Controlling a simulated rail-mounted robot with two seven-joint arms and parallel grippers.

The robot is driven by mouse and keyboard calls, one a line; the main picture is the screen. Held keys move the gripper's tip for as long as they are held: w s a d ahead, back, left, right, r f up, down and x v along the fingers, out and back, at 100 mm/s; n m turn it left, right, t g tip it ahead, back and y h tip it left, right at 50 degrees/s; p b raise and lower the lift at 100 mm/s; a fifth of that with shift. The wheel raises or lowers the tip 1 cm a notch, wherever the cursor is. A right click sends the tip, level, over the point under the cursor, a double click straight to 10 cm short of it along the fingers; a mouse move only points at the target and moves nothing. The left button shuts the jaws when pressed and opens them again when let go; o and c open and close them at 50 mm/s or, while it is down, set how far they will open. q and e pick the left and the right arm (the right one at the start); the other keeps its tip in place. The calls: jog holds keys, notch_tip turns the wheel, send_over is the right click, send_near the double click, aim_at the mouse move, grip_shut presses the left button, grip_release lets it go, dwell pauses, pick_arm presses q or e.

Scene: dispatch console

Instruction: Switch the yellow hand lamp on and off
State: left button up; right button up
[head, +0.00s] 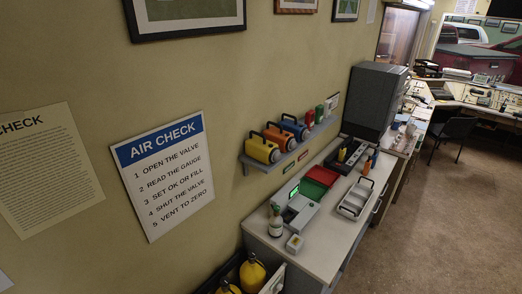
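The yellow hand lamp (262,149) stands at the near end of a wall shelf (273,163), with its black handle on top. An orange lamp (280,138) and a blue lamp (294,127) stand beside it, further along the shelf. I cannot tell from this view whether the yellow lamp is lit. Neither of my grippers shows in the head view.
Below the shelf, a counter (315,243) holds a small bottle (275,222), a grey box, red and green items, and a metal tray (354,200). A grey cabinet (374,100) stands behind. Yellow cylinders (252,274) sit below left. The floor (440,220) at right is clear.

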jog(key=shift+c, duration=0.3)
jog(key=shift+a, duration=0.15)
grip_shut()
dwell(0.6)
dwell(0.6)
